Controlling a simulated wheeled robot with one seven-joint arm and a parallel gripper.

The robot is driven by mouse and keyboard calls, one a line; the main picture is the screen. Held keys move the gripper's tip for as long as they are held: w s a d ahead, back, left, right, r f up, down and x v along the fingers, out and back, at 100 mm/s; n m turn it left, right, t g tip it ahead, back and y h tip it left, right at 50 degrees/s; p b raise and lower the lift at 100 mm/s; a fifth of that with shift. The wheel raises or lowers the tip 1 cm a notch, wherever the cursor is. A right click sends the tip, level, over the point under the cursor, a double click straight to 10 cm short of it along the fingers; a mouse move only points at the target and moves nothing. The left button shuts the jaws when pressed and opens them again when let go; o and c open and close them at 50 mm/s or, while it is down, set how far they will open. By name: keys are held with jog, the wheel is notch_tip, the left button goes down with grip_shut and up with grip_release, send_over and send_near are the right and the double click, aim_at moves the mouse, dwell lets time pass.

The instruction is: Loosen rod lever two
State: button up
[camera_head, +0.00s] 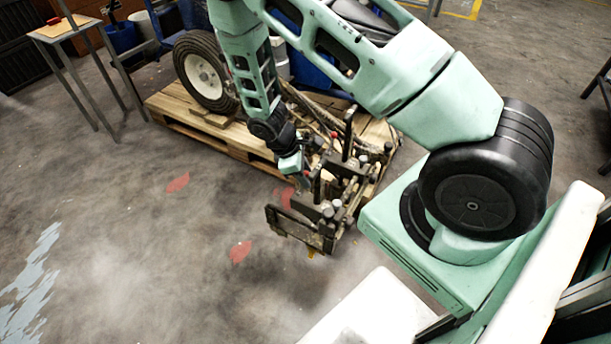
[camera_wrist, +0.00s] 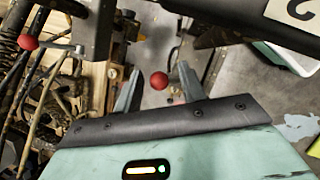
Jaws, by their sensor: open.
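The line striper (camera_head: 204,72) stands on a wooden pallet, with its rod and bracket assembly (camera_head: 335,195) at the pallet's near edge. In the wrist view, a lever with a red ball knob (camera_wrist: 159,80) shows between the two fingertips of my gripper (camera_wrist: 158,71). The jaws are open, with a gap on both sides of the knob; contact cannot be told. A second red ball knob (camera_wrist: 28,42) sits on a metal lever at the upper left. Which one is rod lever two is not marked. In the head view, my gripper (camera_head: 306,161) is beside the assembly, its fingers mostly hidden.
The wooden pallet (camera_head: 200,133) lies under the machine. Dark bars and cables crowd around my gripper in the wrist view. A small table (camera_head: 66,30) stands at the upper left. The grey floor (camera_head: 130,220) in front and to the left is clear.

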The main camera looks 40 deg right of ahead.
jog(key=shift+d+f, duration=0.1)
jog(key=shift+f, duration=0.2)
grip_shut()
